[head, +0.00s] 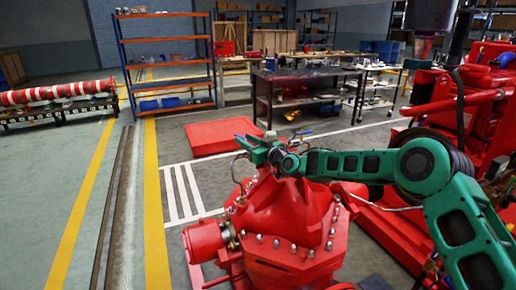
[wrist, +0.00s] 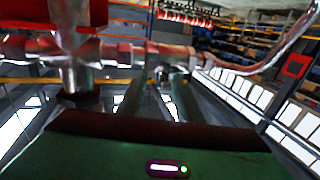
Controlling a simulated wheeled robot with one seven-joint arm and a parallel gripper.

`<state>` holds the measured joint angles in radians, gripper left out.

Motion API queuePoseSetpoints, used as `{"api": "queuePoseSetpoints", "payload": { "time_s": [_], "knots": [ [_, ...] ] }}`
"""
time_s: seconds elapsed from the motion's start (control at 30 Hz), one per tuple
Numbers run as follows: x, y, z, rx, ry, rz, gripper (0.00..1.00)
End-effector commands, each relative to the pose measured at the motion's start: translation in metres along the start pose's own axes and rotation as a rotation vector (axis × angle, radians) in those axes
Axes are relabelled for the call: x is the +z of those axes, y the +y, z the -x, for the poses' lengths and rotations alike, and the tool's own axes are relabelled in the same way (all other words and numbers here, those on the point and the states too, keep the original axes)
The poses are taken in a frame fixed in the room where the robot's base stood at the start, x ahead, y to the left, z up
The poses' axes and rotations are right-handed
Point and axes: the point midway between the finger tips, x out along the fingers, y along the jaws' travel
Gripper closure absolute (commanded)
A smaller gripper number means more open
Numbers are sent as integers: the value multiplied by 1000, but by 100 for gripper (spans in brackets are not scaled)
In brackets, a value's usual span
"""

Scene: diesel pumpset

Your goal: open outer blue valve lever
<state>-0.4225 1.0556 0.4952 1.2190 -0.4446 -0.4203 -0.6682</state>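My green gripper (head: 250,148) is over the top of the red pump casing (head: 285,225), with its fingers pointing left. In the head view, a small blue lever (head: 302,133) shows just right of the gripper, and a bit of blue shows at the fingers, too small to make out. The wrist view shows metal pipe fittings (wrist: 125,52) running across in front of my fingers (wrist: 160,98). The two fingers are apart, with a gap between them and nothing seen held. No blue lever can be made out in the wrist view.
A curved metal pipe (wrist: 265,60) runs off the fittings to the upper right in the wrist view. Red machinery (head: 465,120) stands right of the pump. A low red block (head: 220,136) lies on the floor behind.

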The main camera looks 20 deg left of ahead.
Motion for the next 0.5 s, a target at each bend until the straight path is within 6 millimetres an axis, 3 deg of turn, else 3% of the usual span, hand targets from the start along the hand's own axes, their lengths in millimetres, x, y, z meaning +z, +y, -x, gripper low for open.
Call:
{"api": "queuePoseSetpoints", "payload": {
  "time_s": [0.3,0.5],
  "knots": [
    [0,2,54,1,-2,0,68],
    [1,2,76,1,-1,0,68]
  ]
}}
